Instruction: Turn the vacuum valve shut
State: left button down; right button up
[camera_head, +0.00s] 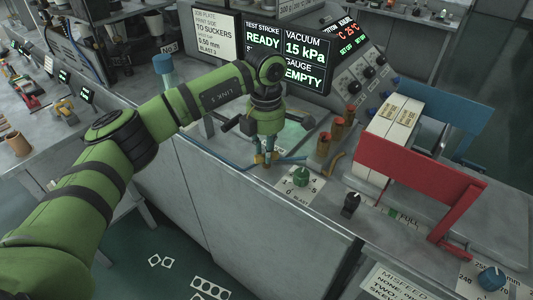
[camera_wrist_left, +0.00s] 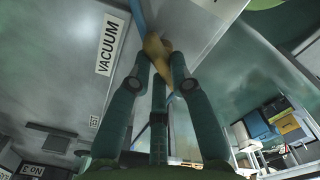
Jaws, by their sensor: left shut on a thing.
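My left gripper (camera_head: 265,161) is low over the front edge of the machine top, pointing down, in the head view. In the left wrist view my left gripper (camera_wrist_left: 163,68) has its fingers closed around a brass-yellow valve handle (camera_wrist_left: 153,45), which sits beside a blue hose. The fingers hide part of the handle, and its exact angle is hard to tell. A white VACUUM label (camera_wrist_left: 109,43) is on the surface beside it. The display (camera_head: 304,48) reads VACUUM 15 kPa and GAUGE EMPTY. My right gripper is not in view.
A green blast knob (camera_head: 300,177) and a black switch (camera_head: 350,203) stand to the right of the gripper. Brown cups (camera_head: 324,147) stand behind them. A red bracket (camera_head: 410,168) and a blue bracket (camera_head: 440,112) flank white boxes (camera_head: 405,114) farther right.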

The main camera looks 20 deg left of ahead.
pick_arm(q)
jog(key=n+b, duration=0.1)
jog(key=n, duration=0.3)
jog(key=shift+f+b, duration=0.1)
jog(key=shift+b, duration=0.2)
jog(key=shift+s+a+n+b, duration=0.1)
jog(key=shift+n+b, duration=0.35)
jog(key=shift+n, duration=1.15)
jog(key=c, duration=1.1)
grip_release()
jog(key=shift+r, duration=0.2)
notch_tip(320, 180, up, 12)
jog(key=shift+f, duration=0.1)
